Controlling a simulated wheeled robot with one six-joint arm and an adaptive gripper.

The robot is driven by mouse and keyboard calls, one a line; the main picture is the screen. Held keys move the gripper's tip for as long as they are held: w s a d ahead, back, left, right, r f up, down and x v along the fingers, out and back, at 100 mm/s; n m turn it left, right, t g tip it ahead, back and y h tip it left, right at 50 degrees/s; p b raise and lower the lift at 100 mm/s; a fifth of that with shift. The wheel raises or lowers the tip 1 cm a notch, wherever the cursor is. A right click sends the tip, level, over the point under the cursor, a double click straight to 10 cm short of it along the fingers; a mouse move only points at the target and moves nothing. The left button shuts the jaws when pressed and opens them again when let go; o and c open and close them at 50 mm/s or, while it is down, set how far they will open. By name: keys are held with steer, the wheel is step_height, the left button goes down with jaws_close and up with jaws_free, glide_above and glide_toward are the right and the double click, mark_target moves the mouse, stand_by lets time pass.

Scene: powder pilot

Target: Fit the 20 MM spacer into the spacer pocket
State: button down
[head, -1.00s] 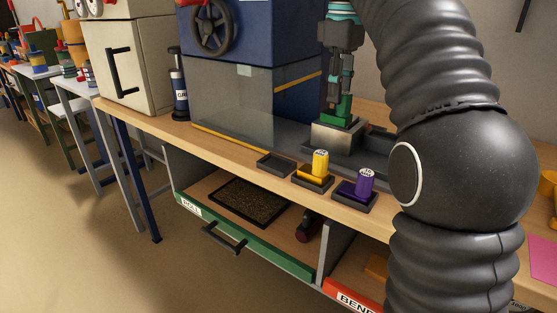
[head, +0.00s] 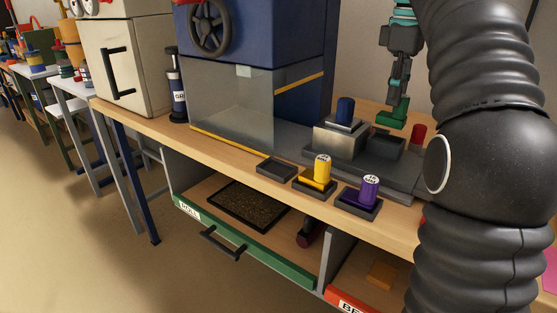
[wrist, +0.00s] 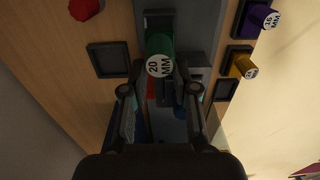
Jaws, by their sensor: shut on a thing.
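My gripper (head: 400,82) is shut on the green 20 MM spacer (head: 393,117). It holds the spacer in the air, to the right of a metal block (head: 340,141) with a blue cylinder (head: 345,109) on top. In the wrist view the spacer (wrist: 160,45) lies beyond the fingers, its round white "20 MM" label facing the camera. A dark square holder (head: 386,144) shows below the spacer in the head view. I cannot tell for certain which recess is the spacer pocket.
A yellow spacer (head: 322,170) and a purple spacer (head: 369,190) stand in holders at the front edge, beside an empty tray (head: 277,168). A red piece (head: 418,134) is behind, right. The clear-fronted blue machine (head: 235,105) stands left. An empty square tray (wrist: 108,60) shows in the wrist view.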

mark_target(392, 115)
steer(key=shift+f, duration=1.2)
steer(key=shift+f+b, duration=0.45)
steer(key=shift+f, duration=0.55)
stand_by(0.6)
steer(key=c, duration=0.8)
jaws_free()
